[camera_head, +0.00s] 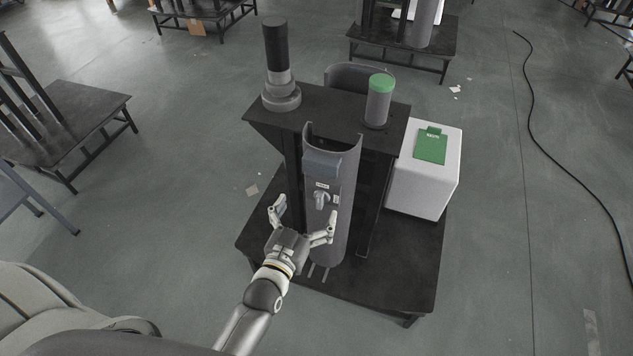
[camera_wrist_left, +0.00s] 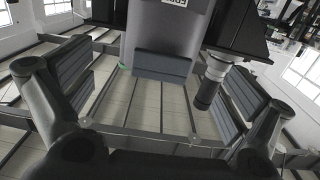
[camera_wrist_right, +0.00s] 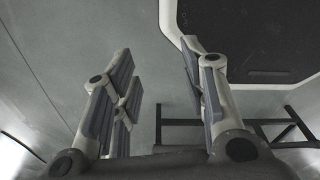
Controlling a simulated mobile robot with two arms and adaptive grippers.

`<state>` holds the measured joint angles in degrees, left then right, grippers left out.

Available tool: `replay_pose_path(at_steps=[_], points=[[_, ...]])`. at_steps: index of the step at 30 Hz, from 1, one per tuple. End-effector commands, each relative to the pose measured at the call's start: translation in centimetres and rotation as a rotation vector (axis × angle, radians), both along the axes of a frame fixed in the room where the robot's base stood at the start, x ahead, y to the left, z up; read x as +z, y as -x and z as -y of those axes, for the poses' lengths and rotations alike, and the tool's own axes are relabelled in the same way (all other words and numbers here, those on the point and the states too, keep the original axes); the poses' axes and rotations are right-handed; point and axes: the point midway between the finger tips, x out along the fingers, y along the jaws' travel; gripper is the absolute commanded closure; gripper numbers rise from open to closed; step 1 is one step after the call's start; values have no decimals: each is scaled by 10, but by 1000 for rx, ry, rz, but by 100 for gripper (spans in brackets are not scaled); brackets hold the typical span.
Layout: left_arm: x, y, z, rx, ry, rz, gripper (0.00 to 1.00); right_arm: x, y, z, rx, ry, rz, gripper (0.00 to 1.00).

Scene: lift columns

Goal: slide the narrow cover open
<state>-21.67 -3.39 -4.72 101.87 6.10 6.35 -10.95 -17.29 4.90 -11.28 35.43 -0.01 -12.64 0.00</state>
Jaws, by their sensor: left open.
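The narrow cover (camera_head: 341,225) is a tall grey curved panel standing upright at the front of a dark stand. My right gripper (camera_wrist_right: 160,65) is open and empty.
The dark stand (camera_head: 390,275) carries a black-topped cylinder (camera_head: 277,60), a green-capped cylinder (camera_head: 379,100) and a white box (camera_head: 425,180) with a green top label. Dark tables (camera_head: 70,120) stand to the left and behind. A black cable (camera_head: 570,155) lies on the right floor.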

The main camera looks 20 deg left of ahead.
Motion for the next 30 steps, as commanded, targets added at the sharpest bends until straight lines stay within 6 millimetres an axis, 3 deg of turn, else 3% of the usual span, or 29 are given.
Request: replay_pose_path(at_steps=[1,5,13,21,30], points=[[16,-1,-2,7,1,28,0,3,0,-2,0,-2,1,60],[31,-6,-4,15,3,59,0,4,0,-3,1,-4,0,60],[32,-40,-3,15,3,61,0,10,-5,-15,2,-19,8,60],[32,-85,-1,14,3,59,0,16,-5,-11,3,-13,8,60],[30,-109,0,14,3,57,0,17,-4,-3,0,-5,7,60]])
